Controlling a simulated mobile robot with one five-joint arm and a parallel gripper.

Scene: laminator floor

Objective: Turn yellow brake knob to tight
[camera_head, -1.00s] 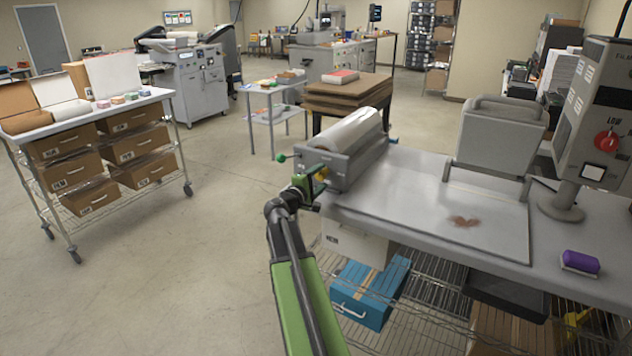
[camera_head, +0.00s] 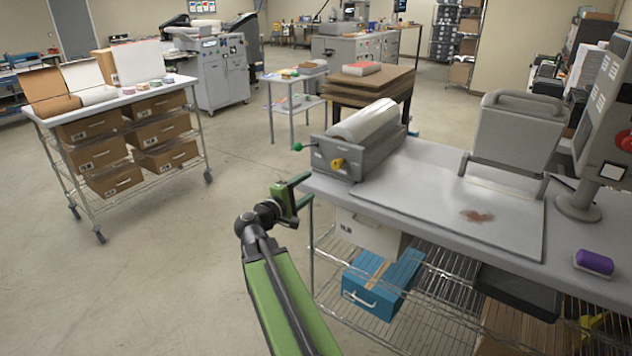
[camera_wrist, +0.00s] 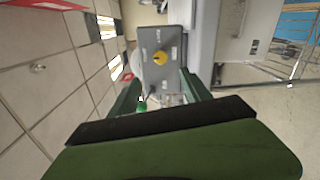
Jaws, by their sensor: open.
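The yellow brake knob (camera_head: 338,164) sits on the grey end plate of the roll holder (camera_head: 372,160) at the table's left end. In the wrist view the knob (camera_wrist: 159,58) faces me near the top centre, on a grey plate with small labels I cannot read. My green gripper (camera_head: 297,190) is left of and below the knob in the head view, apart from it. In the wrist view the two fingers of my gripper (camera_wrist: 160,92) are spread, with nothing between them, and the knob shows beyond the gap.
A small green ball-ended handle (camera_head: 298,147) sticks out left of the roll holder; it shows near the left finger in the wrist view (camera_wrist: 141,106). The grey worktable (camera_head: 420,190) has a wire shelf with a blue box (camera_head: 383,283) below.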

